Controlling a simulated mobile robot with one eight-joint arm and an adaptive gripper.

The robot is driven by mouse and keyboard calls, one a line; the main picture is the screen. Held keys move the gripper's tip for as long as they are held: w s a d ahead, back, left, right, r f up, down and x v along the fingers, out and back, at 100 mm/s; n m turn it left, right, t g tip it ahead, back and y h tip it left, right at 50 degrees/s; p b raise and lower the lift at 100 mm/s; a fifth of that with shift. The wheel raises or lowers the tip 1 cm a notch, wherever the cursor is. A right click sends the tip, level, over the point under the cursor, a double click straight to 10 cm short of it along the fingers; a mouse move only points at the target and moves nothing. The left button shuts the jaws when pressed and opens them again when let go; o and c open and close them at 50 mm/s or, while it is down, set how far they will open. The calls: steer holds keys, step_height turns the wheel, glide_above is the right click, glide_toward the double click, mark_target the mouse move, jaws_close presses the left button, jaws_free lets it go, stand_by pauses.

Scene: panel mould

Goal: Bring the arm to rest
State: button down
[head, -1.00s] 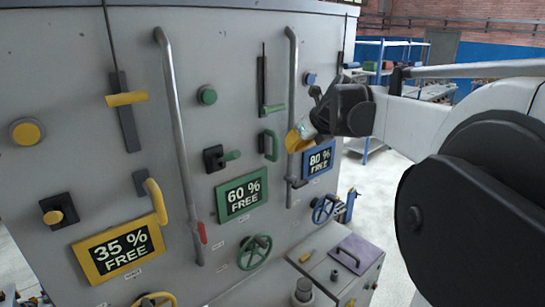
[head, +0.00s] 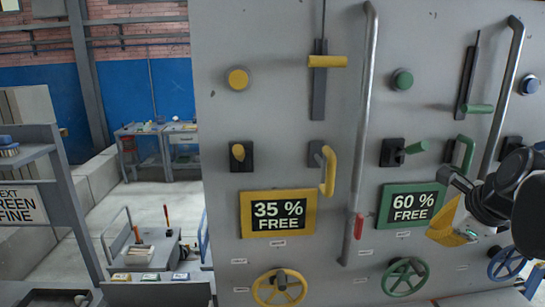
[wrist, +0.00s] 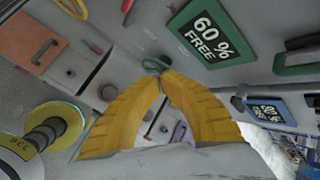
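My gripper (head: 446,237) is at the right of the head view, in front of the grey panel (head: 290,150) and just below and right of the green "60 % FREE" sign (head: 409,206). Its yellow fingers also show in the wrist view (wrist: 163,76), arched together with their tips meeting. Nothing shows between them. The green handwheel (wrist: 157,65) appears behind the tips, and I cannot tell the gap from it. Part of my arm crosses the right edge of the head view.
The panel carries a yellow "35 % FREE" sign (head: 278,215), a yellow handwheel (head: 279,288), several levers and knobs, and upright pipes (head: 365,130). At left stand a shelf rack (head: 72,205) and a cart (head: 142,262). Floor shows between rack and panel.

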steer(key=s+a+f+n+b, duration=0.4)
steer(key=f+n+b, duration=0.3)
steer(key=f, duration=0.5)
steer(key=s+a+f+n+b, duration=0.4)
steer(key=a+f+n+b, duration=0.3)
steer(key=f, duration=0.6)
steer(key=s+a+f+n+b, duration=0.5)
steer(key=a+f+n+b, duration=0.1)
steer(key=f+n, duration=0.5)
steer(key=shift+f+g+y+b, duration=0.3)
steer(key=shift+f+g+b, duration=0.1)
steer(key=shift+f+b, duration=0.4)
steer(key=shift+a+r, duration=0.1)
